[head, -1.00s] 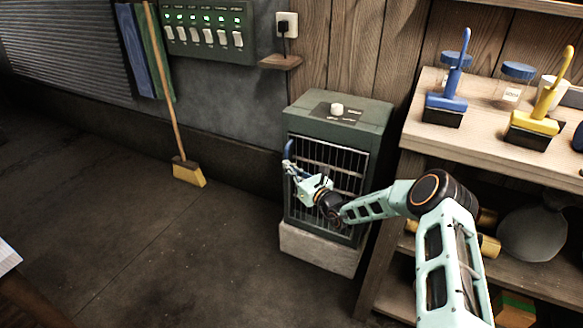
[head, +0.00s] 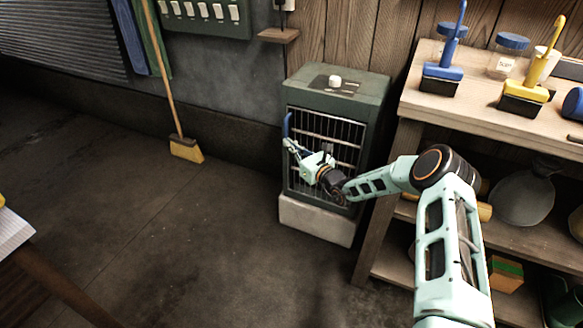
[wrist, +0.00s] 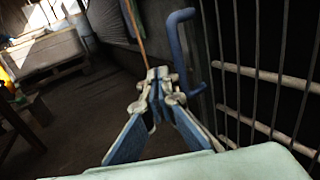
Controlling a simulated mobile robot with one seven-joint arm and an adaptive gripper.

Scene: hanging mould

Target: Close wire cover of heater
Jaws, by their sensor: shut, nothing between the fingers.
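The heater (head: 335,91) is a dark green box on a pale block against the wall, with a knob on top. Its wire cover (head: 345,129) lies across the front face, and its bars fill the right side of the wrist view (wrist: 255,80). A blue handle (head: 287,126) is at the cover's left edge; it also shows in the wrist view (wrist: 174,50). My gripper (head: 287,143) is in front of the cover's left edge, by the handle. In the wrist view its fingertips (wrist: 159,75) are together and empty, left of the handle. Whether they touch it cannot be told.
A wooden shelf unit (head: 430,107) with brushes and jars stands close on the heater's right. A broom (head: 184,149) leans at the wall to the left. A table corner (head: 20,232) is at far left. The floor before the heater is clear.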

